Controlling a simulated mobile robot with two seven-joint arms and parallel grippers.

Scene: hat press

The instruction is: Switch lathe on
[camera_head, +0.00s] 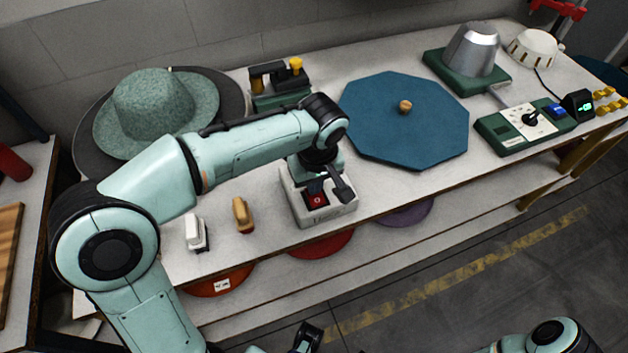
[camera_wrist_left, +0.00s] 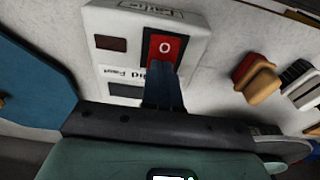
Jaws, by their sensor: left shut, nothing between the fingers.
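The lathe switch box (camera_head: 335,217) is a pale block near the front edge of the bench. Its red rocker switch, marked 0, (camera_head: 317,200) faces up. In the left wrist view the box (camera_wrist_left: 108,20) has printed lettering, partly hidden, and a dark red window beside the red rocker (camera_wrist_left: 165,47). My left gripper (camera_head: 316,184) points down over the box, shut and empty. In the left wrist view its fingertips (camera_wrist_left: 160,68) overlap the edge of the red rocker; I cannot tell whether they touch it. Parts of my right arm show at the bottom edge.
A blue octagonal board with a knob (camera_head: 405,130) lies right of the box. A white brush (camera_head: 195,232) and a tan one (camera_head: 243,215) lie to its left. A green hat (camera_head: 155,108) sits behind my left arm. A control panel (camera_head: 520,128) stands at the right.

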